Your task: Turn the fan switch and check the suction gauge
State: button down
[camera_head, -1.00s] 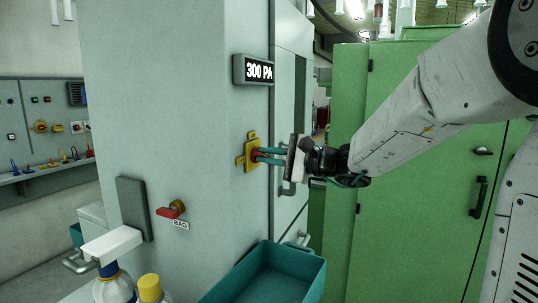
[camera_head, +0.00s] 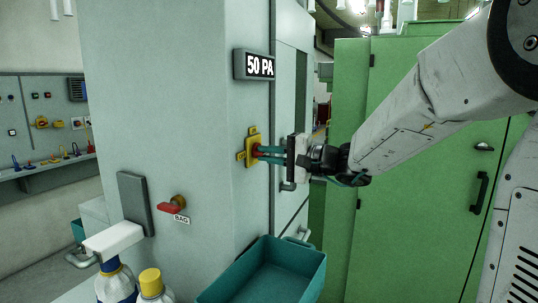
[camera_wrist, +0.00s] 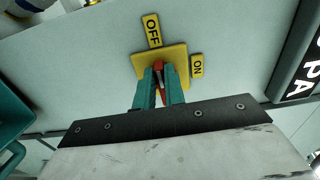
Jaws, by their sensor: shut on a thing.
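The fan switch is a red knob (camera_wrist: 158,72) on a yellow plate (camera_head: 252,152) on the grey cabinet wall. In the wrist view an OFF label (camera_wrist: 152,30) sits above the plate and an ON label (camera_wrist: 197,66) to its right. The knob's long side runs roughly toward OFF. My gripper (camera_head: 262,154) is shut on the knob, with a teal finger on each side that hides part of it. The suction gauge (camera_head: 253,65), a dark box above the switch, reads 50 PA.
A teal bin (camera_head: 312,270) stands below the switch. A red handle (camera_head: 170,207) with a BAG label is lower left. Bottles with blue (camera_head: 109,265) and yellow (camera_head: 150,276) tops stand at the front. A green cabinet (camera_head: 430,190) stands behind my arm.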

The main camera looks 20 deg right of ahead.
jog(key=shift+f, duration=0.1)
jog(key=c, duration=1.5)
grip_release()
jog(key=v, duration=0.8)
